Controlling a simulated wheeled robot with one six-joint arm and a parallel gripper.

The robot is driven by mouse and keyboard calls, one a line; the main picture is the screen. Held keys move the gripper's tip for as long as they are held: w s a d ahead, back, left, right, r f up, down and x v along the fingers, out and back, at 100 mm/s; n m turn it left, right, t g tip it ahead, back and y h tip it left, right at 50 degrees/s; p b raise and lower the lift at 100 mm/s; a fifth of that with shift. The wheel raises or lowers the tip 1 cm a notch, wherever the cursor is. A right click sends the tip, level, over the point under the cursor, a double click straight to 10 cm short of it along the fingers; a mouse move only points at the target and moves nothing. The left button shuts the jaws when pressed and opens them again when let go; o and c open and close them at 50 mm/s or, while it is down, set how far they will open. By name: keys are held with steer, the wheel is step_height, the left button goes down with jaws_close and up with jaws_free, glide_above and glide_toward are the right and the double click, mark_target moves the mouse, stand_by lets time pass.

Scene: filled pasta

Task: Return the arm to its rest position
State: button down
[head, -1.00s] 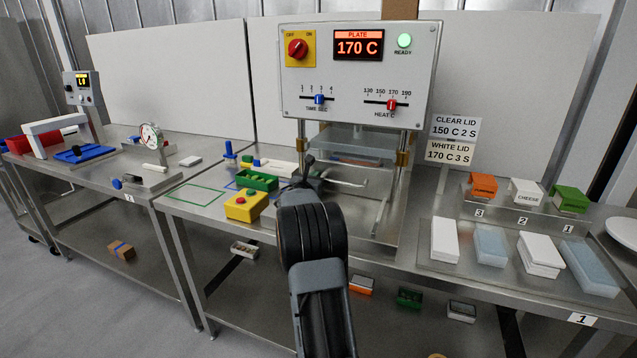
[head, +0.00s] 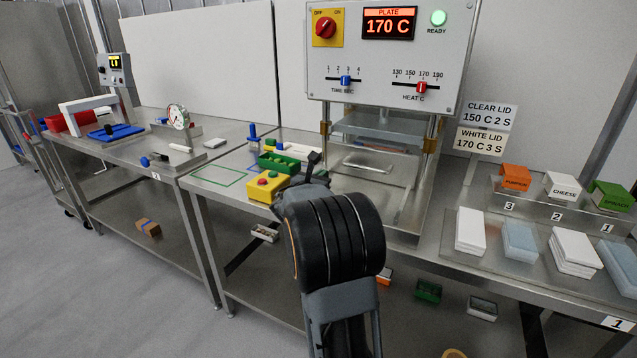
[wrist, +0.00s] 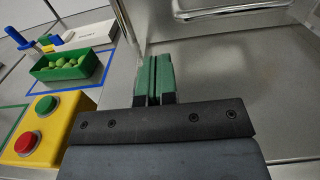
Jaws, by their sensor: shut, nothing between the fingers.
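My arm (head: 335,235) rises from the bottom of the head view, its thick black joint in front of the bench's front edge. In the head view my gripper is mostly hidden behind that joint. In the wrist view my gripper (wrist: 154,65) is shut, its green-faced fingers together with nothing between them. It hangs over bare steel, to the right of the yellow button box (wrist: 52,125) and the green tray (wrist: 72,64) of green filled pasta. It appears apart from both.
The sealing press (head: 390,55) stands behind my arm, reading 170 C with a green ready light. White and clear lids lie on a tray (head: 450,240) at right, below filling boxes. A gauge (head: 178,117) and blue fixture (head: 115,132) stand on the left bench. Floor at left is clear.

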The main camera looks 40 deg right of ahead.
steer(key=shift+v, duration=1.2)
steer(key=shift+s+a+r, duration=0.1)
steer(key=shift+s+r, duration=0.1)
steer(key=s+a+r+m+g+y+p, duration=0.1)
steer(key=s+a+m+y+p, duration=0.4)
steer(key=a, duration=0.5)
steer(key=s+a+r+m+g+y+p, duration=0.1)
steer(key=s+a+r+m+y+p, duration=0.1)
steer(key=s+a+m+y+p, duration=0.4)
steer(key=s+a+r+m+g+y+p, duration=0.1)
steer(key=s+a+m+y+p, duration=0.4)
steer(key=a+m, duration=0.6)
steer(key=s+a+r, duration=0.1)
steer(key=s+a, duration=0.1)
steer(key=a, duration=0.3)
steer(key=shift+s+r+y, duration=0.35)
steer(key=shift+s+y, duration=0.05)
